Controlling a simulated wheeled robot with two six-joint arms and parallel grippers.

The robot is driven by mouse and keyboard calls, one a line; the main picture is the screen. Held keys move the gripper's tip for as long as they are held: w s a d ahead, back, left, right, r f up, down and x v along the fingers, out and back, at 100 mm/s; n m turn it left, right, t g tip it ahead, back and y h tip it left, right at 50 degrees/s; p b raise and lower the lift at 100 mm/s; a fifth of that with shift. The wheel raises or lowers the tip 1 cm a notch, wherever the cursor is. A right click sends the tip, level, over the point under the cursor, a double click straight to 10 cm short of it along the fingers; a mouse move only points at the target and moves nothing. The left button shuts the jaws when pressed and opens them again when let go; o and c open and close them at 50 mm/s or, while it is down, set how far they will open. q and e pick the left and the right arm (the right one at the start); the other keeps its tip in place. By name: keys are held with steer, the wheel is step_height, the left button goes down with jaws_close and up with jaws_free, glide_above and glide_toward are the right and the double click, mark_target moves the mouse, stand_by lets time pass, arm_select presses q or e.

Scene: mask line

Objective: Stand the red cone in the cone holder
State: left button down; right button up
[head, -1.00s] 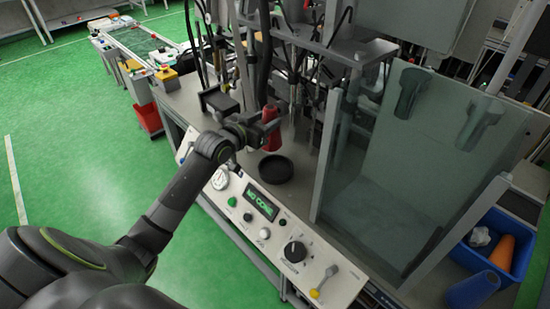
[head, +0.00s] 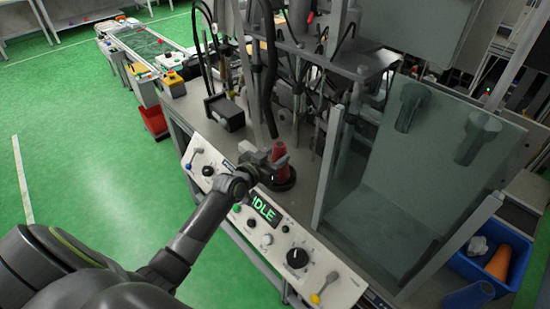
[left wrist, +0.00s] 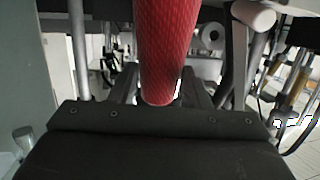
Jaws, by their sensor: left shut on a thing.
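The red cone (head: 280,151) stands upright, narrow end up, over the black round cone holder (head: 287,184) in the head view. Its lower part is partly hidden by my left gripper (head: 272,168), so I cannot see whether its base touches the holder. My left gripper is shut on the cone from the left side. In the left wrist view the red cone (left wrist: 163,45) fills the upper middle between the fingers of my left gripper (left wrist: 160,88). My right gripper is in neither view.
A control panel (head: 240,223) with knobs and a display reading IDLE runs along the bench front. A clear guard (head: 400,190) stands to the right.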

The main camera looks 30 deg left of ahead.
arm_select(q)
steer(key=shift+f, duration=0.2)
steer(key=shift+f, duration=0.15)
steer(key=c, duration=0.8)
jaws_free()
steer(key=shift+o, duration=0.2)
steer(key=shift+r, duration=0.2)
steer(key=shift+s, duration=0.15)
steer(key=v, duration=1.1)
steer(key=shift+s+b, duration=0.3)
steer(key=shift+s, duration=0.1)
